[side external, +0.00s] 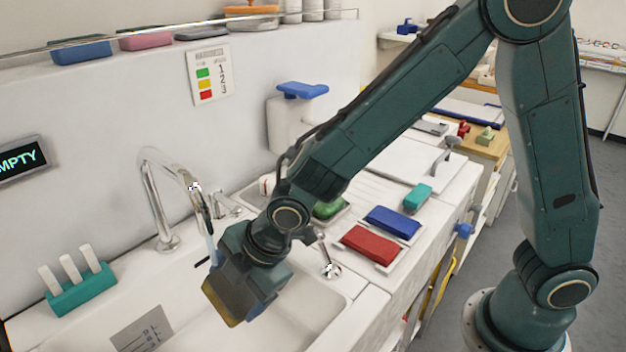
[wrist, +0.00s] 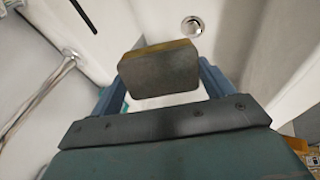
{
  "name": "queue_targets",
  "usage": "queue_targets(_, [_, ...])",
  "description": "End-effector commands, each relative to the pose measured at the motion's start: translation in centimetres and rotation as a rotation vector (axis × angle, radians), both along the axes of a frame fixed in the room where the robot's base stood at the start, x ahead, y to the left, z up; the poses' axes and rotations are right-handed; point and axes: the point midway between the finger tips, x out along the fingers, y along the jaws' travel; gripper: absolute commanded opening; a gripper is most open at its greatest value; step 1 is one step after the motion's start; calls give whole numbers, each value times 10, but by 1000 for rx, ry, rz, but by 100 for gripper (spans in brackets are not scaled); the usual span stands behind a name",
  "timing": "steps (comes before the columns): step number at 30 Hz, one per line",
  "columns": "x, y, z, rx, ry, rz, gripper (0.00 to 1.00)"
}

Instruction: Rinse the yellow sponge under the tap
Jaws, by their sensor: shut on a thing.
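My gripper (side external: 243,283) is low over the white sink basin (side external: 180,307), shut on the yellow sponge (side external: 222,303). The sponge has a dark grey scouring face and a yellow edge. In the wrist view the sponge (wrist: 158,72) sits between the two blue fingers of my gripper (wrist: 160,88), its grey face towards the camera. The chrome tap (side external: 150,190) arches over the basin, its spout just left of and above my gripper.
The drain (wrist: 193,26) lies beyond the sponge. A lever (side external: 325,255) stands at the basin's right rim. Red (side external: 369,243), blue (side external: 393,222) and green (side external: 328,209) blocks are on the right counter. A teal rack (side external: 80,291) stands left. A wall display (side external: 20,160) reads "EMPTY".

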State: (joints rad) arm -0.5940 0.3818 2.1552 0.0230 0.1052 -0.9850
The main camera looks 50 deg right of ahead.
Motion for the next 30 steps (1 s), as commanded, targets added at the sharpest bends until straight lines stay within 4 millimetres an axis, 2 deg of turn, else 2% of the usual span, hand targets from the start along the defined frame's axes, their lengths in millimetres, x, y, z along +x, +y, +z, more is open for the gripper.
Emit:
queue_targets(13, [5, -9, 0, 0, 0, -1, 60])
queue_targets(30, [4, -7, 0, 0, 0, 0, 60])
